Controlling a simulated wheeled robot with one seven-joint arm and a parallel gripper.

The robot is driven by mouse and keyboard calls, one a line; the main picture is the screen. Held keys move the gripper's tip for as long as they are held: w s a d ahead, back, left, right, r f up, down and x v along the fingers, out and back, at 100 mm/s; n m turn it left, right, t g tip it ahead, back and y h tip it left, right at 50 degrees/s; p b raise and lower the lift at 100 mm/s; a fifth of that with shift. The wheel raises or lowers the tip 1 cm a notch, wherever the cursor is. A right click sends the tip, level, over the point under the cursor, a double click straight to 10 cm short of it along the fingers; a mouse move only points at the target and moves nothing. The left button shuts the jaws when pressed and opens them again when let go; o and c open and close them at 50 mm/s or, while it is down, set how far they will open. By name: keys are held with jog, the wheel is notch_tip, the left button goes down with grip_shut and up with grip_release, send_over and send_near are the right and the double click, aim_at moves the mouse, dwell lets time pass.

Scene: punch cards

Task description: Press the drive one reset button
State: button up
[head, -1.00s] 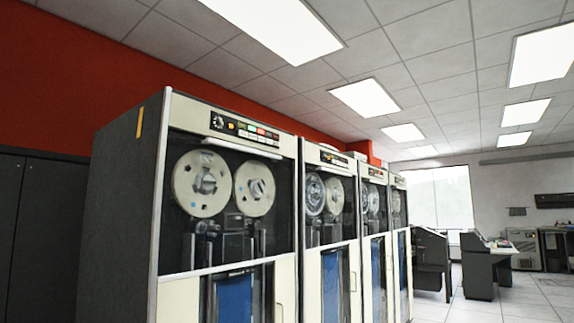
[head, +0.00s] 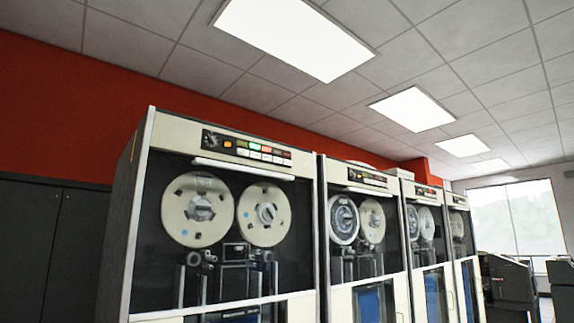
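The nearest tape drive cabinet (head: 136,240) stands left of centre in the head view, with two large pale reels behind its glass. Its control panel (head: 245,148) runs along the top and carries a dark dial, an orange light and two rows of small buttons. The labels are too small to read, so I cannot tell which button is reset or which drive is number one. My gripper is not in view.
More tape drives (head: 366,178) stand in a row to the right, receding. Dark cabinets (head: 45,250) stand against the red wall at left. Dark desk-like machines (head: 508,285) are at the far right, before a bright window (head: 512,215). The floor is barely visible.

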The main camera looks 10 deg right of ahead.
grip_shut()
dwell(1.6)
